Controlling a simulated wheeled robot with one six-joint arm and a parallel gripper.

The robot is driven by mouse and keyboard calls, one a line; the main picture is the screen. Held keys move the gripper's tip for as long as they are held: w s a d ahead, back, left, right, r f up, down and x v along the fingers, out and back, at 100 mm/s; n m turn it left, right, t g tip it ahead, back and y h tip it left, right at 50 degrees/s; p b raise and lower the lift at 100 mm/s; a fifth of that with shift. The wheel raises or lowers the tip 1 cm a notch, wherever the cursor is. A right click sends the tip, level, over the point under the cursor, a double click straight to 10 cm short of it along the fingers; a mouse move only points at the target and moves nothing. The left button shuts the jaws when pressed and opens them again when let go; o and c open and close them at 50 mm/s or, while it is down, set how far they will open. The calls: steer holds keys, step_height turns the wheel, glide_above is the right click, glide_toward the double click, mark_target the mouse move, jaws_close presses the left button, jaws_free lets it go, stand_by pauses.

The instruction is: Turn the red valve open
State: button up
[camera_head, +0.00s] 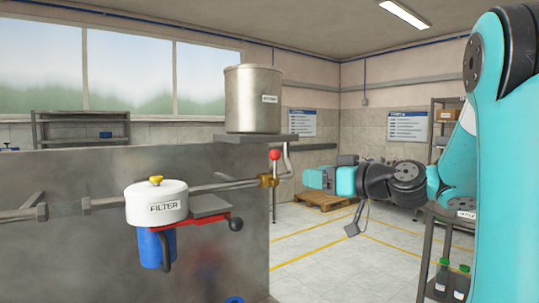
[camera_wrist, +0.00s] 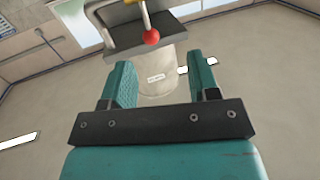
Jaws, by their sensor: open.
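The red valve has a red ball knob (camera_head: 275,154) on a short lever above a brass body (camera_head: 267,181). It sits on the grey pipe by the end of the metal panel. The knob also shows in the wrist view (camera_wrist: 151,37), beyond the fingertips and between them, with a bit of yellow lever. My gripper (camera_head: 308,178) is to the right of the valve in the head view, apart from it. In the wrist view my gripper (camera_wrist: 161,66) has its two teal fingers spread wide, with nothing between them.
A steel canister (camera_head: 253,98) stands on a small shelf (camera_head: 247,138) above the valve. A white filter housing (camera_head: 156,203) with a blue bowl (camera_head: 152,248) and a red lever (camera_head: 203,222) is on the left. A wooden pallet (camera_head: 325,200) lies behind; the floor right of the panel is open.

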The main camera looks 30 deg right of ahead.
steer(key=d, duration=0.2)
steer(key=p, duration=0.9)
glide_toward(270, 176)
steer(key=shift+t+h, duration=0.4)
steer(key=w+a+r, duration=0.1)
steer(key=w, duration=0.2)
steer(key=w+r, duration=0.1)
steer(key=w, duration=0.1)
steer(key=w+a+r, duration=0.1)
steer(key=w, duration=0.2)
steer(key=shift+w+a+r, duration=0.15)
steer(key=shift+w+a, duration=0.3)
steer(key=shift+w, duration=0.35)
